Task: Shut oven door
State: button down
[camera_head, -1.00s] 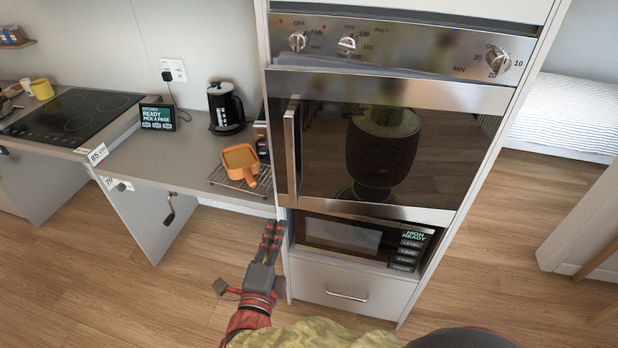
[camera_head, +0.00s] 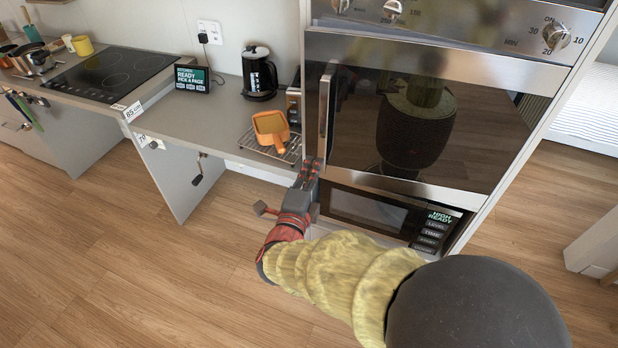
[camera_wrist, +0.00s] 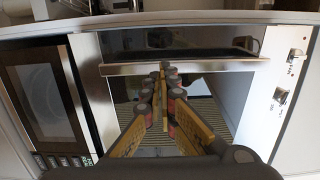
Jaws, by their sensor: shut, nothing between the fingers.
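The oven door (camera_head: 425,125) is a dark glass panel in a tall steel-fronted cabinet, with an upright bar handle (camera_head: 325,112) near its left edge. It looks flush or nearly flush; I cannot tell whether a small gap is left. My gripper (camera_head: 312,164) is shut and empty, its fingertips by the lower end of the handle. In the wrist view the handle (camera_wrist: 205,66) runs across the picture, and my gripper (camera_wrist: 164,72) points at it, its tips overlapping the bar. I cannot tell whether they touch.
A microwave (camera_head: 375,214) sits below the oven, and oven knobs (camera_head: 553,34) above. To the left, an orange pan (camera_head: 270,128) rests on a wire rack by the toaster (camera_head: 293,105). A kettle (camera_head: 258,75) and small display (camera_head: 193,78) stand behind. The floor at lower left is clear.

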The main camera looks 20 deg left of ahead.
aim_at(320, 136)
jog(key=shift+w+b, duration=0.4)
jog(key=shift+w, duration=1.85)
jog(key=shift+w, duration=0.1)
jog(key=w+b, duration=0.2)
jog(key=w, duration=0.1)
jog(key=w+a+b, duration=0.1)
jog(key=w, duration=0.1)
jog(key=shift+w+f, duration=0.15)
jog(key=shift+w, duration=0.4)
jog(key=shift+r, duration=0.45)
jog(key=shift+w+r, duration=0.1)
jog(key=shift+r, duration=0.05)
